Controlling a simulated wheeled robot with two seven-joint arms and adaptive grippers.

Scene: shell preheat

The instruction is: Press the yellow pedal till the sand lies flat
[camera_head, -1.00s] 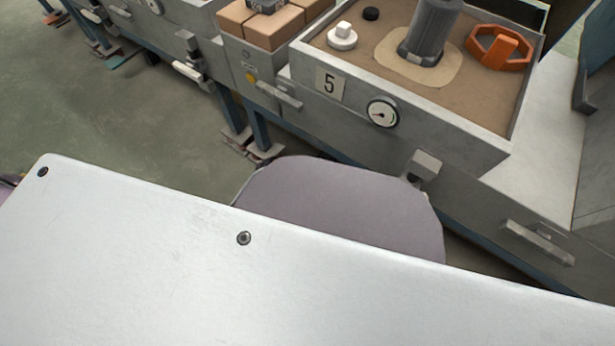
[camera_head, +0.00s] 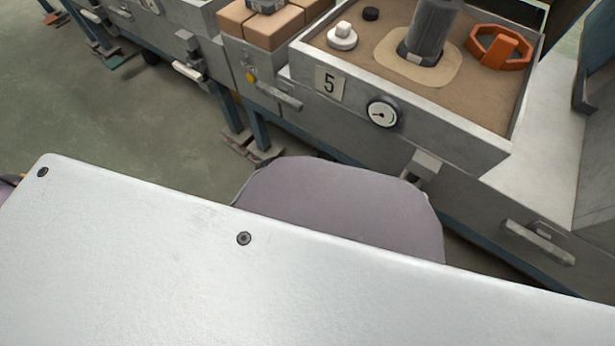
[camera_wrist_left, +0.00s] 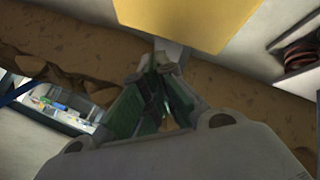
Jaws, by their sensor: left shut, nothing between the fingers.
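A broad yellow plate, which looks like the pedal (camera_wrist_left: 185,18), fills the top middle of the left wrist view. My left gripper (camera_wrist_left: 166,62) is shut and empty, its tips at the grey piece just below the plate's near edge. I cannot tell whether they touch. The brown sand (camera_head: 345,61) lies in the grey box marked 5 (camera_head: 430,133) in the head view. A paler, slightly uneven patch of sand (camera_head: 390,68) surrounds a dark cylinder (camera_head: 428,32). The pedal and both grippers are out of the head view.
A round gauge (camera_head: 382,114) is on the box front. Brown blocks (camera_head: 273,28) stand on the neighbouring unit. The green floor at left is open.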

